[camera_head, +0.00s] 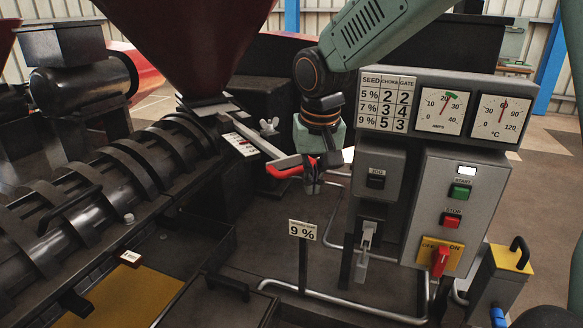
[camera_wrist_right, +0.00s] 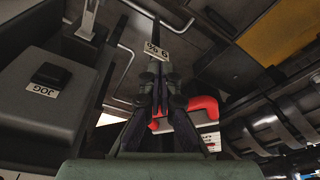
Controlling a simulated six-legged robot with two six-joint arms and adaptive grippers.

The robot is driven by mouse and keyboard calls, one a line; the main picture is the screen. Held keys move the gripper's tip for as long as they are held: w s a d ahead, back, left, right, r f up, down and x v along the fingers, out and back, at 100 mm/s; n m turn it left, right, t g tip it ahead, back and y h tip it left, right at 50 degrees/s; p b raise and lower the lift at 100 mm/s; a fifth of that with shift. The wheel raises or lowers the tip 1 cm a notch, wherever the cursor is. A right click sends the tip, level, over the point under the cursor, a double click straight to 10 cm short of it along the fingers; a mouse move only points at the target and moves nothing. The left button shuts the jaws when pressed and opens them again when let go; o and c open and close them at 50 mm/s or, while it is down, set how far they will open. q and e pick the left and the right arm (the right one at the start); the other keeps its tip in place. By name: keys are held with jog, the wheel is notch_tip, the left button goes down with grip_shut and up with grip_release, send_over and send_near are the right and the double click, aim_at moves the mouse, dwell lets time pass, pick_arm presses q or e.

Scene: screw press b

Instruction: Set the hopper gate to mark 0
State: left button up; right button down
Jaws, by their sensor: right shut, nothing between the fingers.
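The hopper gate is a flat pale slide under the dark red hopper (camera_head: 188,40), with a red handle (camera_head: 284,172) at its outer end. Its white scale strip (camera_head: 240,145) lies by the hopper throat; the marks are too small to read. My right gripper (camera_head: 312,190) is shut and empty, pointing down just right of the red handle. In the right wrist view the shut fingers (camera_wrist_right: 160,80) show beside the red handle (camera_wrist_right: 203,104); I cannot tell if they touch it. My left gripper is not in view.
A control cabinet (camera_head: 485,170) with gauges, buttons and a red switch stands to the right. A jog box (camera_head: 378,168) is nearer the gripper. A "9 %" sign (camera_head: 303,230) stands in front. The ribbed press barrel (camera_head: 110,205) fills the left. A wing nut (camera_head: 269,126) sits behind the slide.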

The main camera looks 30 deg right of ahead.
jog(key=shift+w, duration=0.15)
jog(key=shift+w+a+p, duration=0.1)
jog(key=shift+w+p, duration=0.6)
jog(key=shift+w, duration=0.2)
